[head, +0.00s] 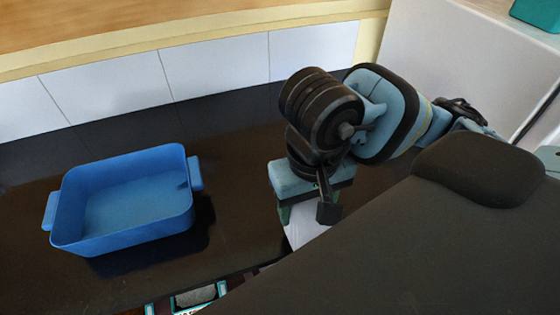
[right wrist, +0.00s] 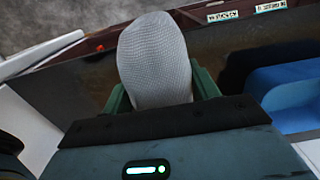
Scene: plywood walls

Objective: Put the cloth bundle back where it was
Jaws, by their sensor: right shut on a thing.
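The cloth bundle (right wrist: 155,62) is a pale grey, woven, rounded shape in the right wrist view. It sits between the green fingers of my right gripper (head: 308,212), which is shut on it. In the head view the bundle (head: 304,231) shows as a whitish patch below the gripper, partly hidden by the gripper and arm. The gripper is over the dark counter near its front edge, to the right of the blue tray. I cannot tell whether the bundle touches the counter. My left gripper is not in view.
A blue tray (head: 130,205) with side handles stands empty on the dark counter (head: 240,150); part of it shows in the right wrist view (right wrist: 290,92). White wall tiles (head: 110,84) run behind. A white cabinet side (head: 440,50) stands at the right. The counter between tray and gripper is clear.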

